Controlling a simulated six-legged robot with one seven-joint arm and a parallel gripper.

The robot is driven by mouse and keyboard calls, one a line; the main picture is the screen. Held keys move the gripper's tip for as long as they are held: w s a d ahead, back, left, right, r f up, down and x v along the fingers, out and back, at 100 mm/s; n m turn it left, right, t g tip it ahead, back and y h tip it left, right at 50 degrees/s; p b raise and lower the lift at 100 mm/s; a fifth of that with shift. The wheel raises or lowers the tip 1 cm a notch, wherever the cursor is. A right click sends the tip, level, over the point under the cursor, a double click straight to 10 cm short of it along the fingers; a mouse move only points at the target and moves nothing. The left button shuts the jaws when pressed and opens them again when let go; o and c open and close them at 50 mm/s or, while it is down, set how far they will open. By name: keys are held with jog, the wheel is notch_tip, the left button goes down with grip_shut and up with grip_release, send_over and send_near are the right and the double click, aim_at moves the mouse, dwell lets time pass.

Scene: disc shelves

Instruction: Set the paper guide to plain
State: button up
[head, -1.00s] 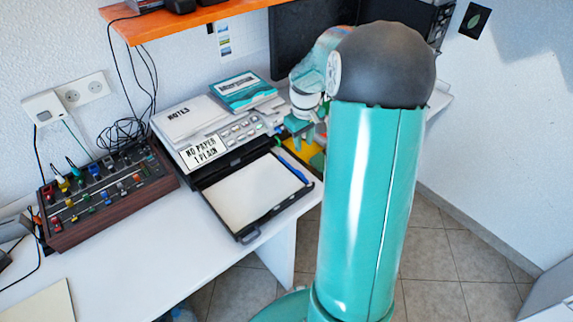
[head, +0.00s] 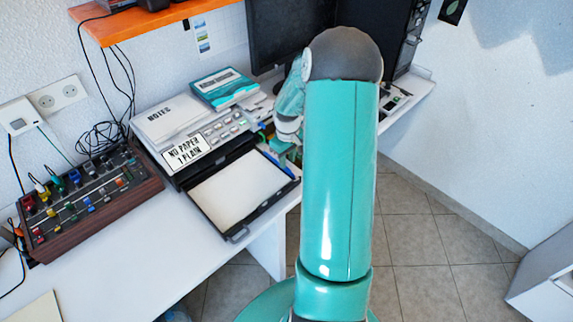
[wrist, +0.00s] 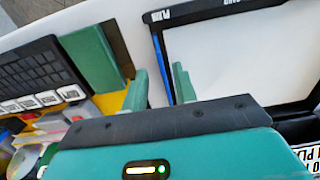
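A long blue strip, which looks like the paper guide (wrist: 161,62), runs along the tray's edge in the wrist view. The open paper tray (head: 210,207) holds a white sheet and juts out from the grey printer (head: 163,153). The tray's dark frame also shows in the wrist view (wrist: 215,10), with white lettering that reads partly as "PLAIN". The printer's display (head: 187,150) reads "NO PAPER 1 PLAIN". My gripper (wrist: 160,85) is open; its two green fingers appear on either side of the blue strip. I cannot tell whether they touch it. My arm partly hides the gripper in the head view.
A mixer (head: 85,200) with coloured knobs stands left of the printer. A keyboard (wrist: 38,72) and yellow surface lie near the fingers. The desk's front left is mostly clear.

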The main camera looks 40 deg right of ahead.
aim_at(284, 174)
jog(key=shift+w+f, duration=0.15)
jog(key=shift+f, duration=1.65)
jog(key=shift+c, duration=0.5)
grip_shut()
jog(key=shift+a+r, duration=0.1)
jog(key=shift+a, duration=0.6)
jog(key=shift+o, duration=0.5)
grip_release()
notch_tip(284, 174, up, 14)
